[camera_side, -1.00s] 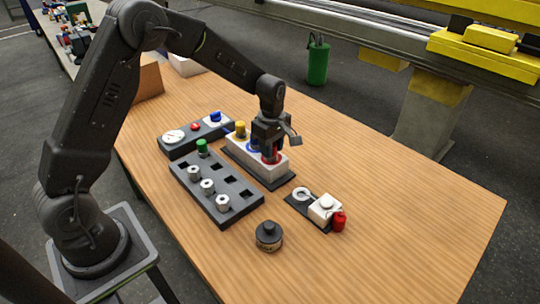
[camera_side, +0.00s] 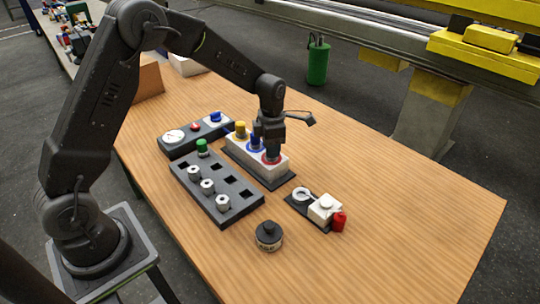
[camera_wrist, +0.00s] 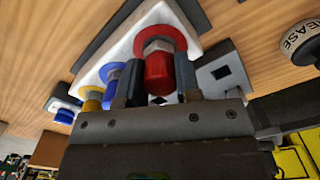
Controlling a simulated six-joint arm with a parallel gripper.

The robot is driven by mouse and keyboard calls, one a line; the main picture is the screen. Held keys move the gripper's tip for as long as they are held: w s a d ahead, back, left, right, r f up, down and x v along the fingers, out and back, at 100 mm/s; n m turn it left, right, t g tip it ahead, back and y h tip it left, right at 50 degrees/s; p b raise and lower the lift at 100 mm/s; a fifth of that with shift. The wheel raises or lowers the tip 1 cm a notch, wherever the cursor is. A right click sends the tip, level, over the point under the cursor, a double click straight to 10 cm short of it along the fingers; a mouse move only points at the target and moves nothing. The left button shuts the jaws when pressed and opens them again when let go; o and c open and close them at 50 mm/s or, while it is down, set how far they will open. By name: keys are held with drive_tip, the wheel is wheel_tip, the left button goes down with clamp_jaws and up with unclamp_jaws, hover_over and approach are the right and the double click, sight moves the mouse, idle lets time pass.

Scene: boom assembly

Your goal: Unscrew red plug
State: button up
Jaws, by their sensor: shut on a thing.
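The red plug (camera_wrist: 158,70) sits in the near end of the white block (camera_side: 282,168), with a red ring around its base. In the side view my gripper (camera_side: 270,151) points straight down over that end of the block and hides most of the plug. In the wrist view my gripper (camera_wrist: 160,85) has one finger on each side of the red plug and is shut on it. The blue plug (camera_wrist: 112,75) and the yellow plug (camera_wrist: 92,98) stand in a row beside it in the same block. The yellow plug also shows in the side view (camera_side: 240,129).
A dark rack (camera_side: 216,190) with a green plug (camera_side: 202,146), several metal nuts and empty square holes lies left of the block. A round tin (camera_side: 268,236) and a small white fixture (camera_side: 324,208) stand nearer. The right of the table is clear.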

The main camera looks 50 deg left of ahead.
drive_tip(key=o, duration=0.9)
drive_tip(key=shift+o, duration=0.2)
drive_tip(key=m, duration=1.2)
drive_tip(key=m, duration=0.5)
drive_tip(key=shift+m, duration=0.4)
drive_tip(key=m, duration=0.6)
